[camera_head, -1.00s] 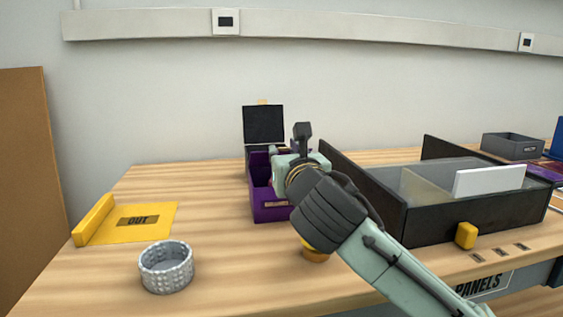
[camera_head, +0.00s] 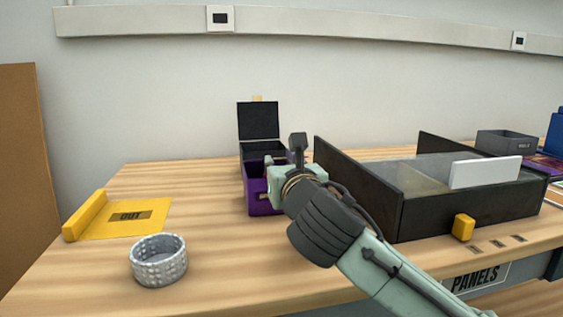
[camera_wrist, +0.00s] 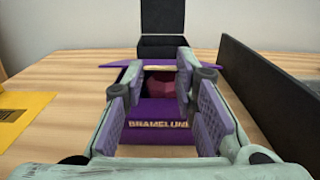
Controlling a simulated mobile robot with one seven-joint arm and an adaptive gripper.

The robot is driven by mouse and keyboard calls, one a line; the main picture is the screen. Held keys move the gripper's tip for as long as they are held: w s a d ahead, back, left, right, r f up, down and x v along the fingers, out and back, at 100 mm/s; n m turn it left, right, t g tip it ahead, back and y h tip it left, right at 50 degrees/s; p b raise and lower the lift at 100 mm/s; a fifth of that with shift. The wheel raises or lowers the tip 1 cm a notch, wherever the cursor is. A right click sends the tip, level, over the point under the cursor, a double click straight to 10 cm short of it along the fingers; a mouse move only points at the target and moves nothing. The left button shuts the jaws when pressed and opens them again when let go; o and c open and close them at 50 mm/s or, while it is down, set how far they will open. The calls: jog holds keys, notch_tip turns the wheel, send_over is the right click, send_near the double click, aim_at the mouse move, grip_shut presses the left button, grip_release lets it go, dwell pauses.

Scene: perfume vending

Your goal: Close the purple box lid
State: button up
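The purple box (camera_head: 257,201) stands on the table with its front partly hidden behind my gripper in the head view. In the wrist view the purple box (camera_wrist: 158,136) shows its labelled front, with a dark red rounded thing (camera_wrist: 160,86) inside. A wide purple panel (camera_wrist: 215,68), seemingly its lid, shows nearly edge-on at the box's far side; its exact tilt is unclear. My gripper (camera_head: 284,160) is over the box's right side in the head view. In the wrist view my gripper (camera_wrist: 158,84) has its fingers apart with nothing gripped between them.
A black box with its lid (camera_head: 258,121) raised stands behind the purple box. A dark-walled bin (camera_head: 440,212) is close on the right. A yellow OUT tray (camera_head: 150,222) and a silver studded ring (camera_head: 158,262) lie left, with bare table between.

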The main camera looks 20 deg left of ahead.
jog(key=o, duration=0.4)
jog(key=shift+o, duration=0.2)
jog(key=v, duration=0.7)
jog(key=shift+s+d, duration=0.15)
jog(key=shift+s, duration=0.05)
